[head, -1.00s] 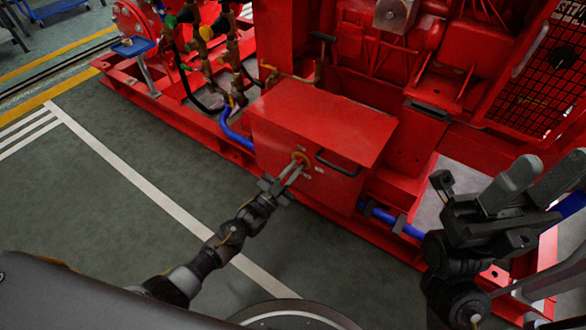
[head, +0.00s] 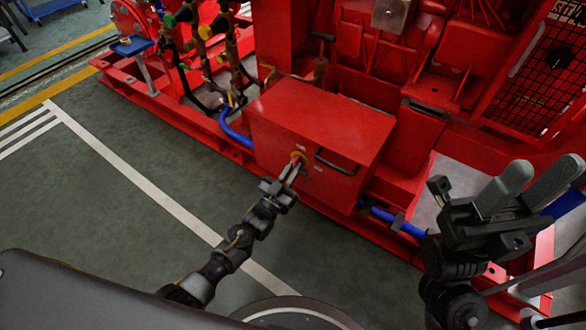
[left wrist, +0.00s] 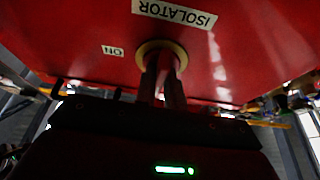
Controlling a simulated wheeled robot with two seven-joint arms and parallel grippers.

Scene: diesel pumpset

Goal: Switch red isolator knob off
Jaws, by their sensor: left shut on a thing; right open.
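The red isolator knob sits on the front of a red box (head: 320,118), inside a yellowish ring (head: 299,156). The ring also shows in the left wrist view (left wrist: 150,48). My left gripper (head: 296,164) is shut on the knob, with its fingers reaching into the ring; the fingers largely hide the knob, so its angle is hard to read. In the left wrist view an upside-down ISOLATOR label (left wrist: 174,13) is above the ring and an ON label (left wrist: 112,51) is to its left. My right gripper (head: 545,180) is open and empty at the right.
A black handle (head: 336,164) is on the box front, just right of the knob. A blue pipe (head: 234,136) runs left of the box and another (head: 388,215) right of it. The red pumpset fills the back. The green floor at left is clear.

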